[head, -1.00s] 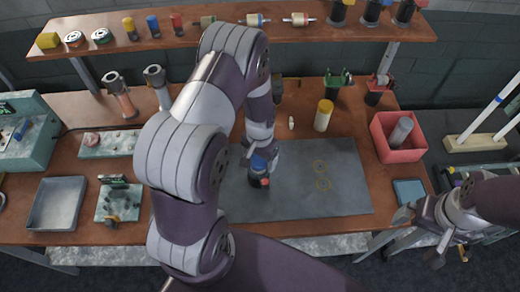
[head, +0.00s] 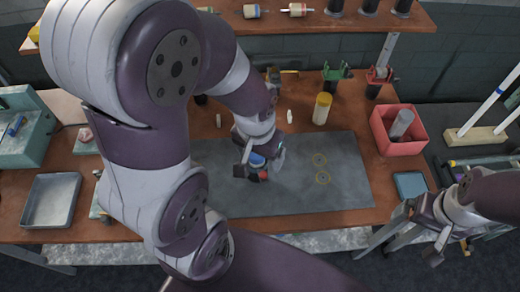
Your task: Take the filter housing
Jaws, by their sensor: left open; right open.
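A small dark piece with a blue part and a red end (head: 257,164), which looks like the filter housing, is over the grey mat (head: 300,195). I cannot tell whether it stands or is tilted. My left gripper (head: 260,160) comes down from above with its fingers apart on either side of it. The fingers and wrist hide part of the piece, and contact is unclear. My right gripper (head: 418,232) is open and empty beyond the table's front edge at the right.
A red bin (head: 383,142) with a grey cylinder (head: 402,124) stands right of the mat. A yellow-capped bottle (head: 322,108) stands behind it. A blue tray (head: 410,185) is at the front right, a grey tray (head: 52,200) at the left. The mat's right half is clear except for yellow rings (head: 321,168).

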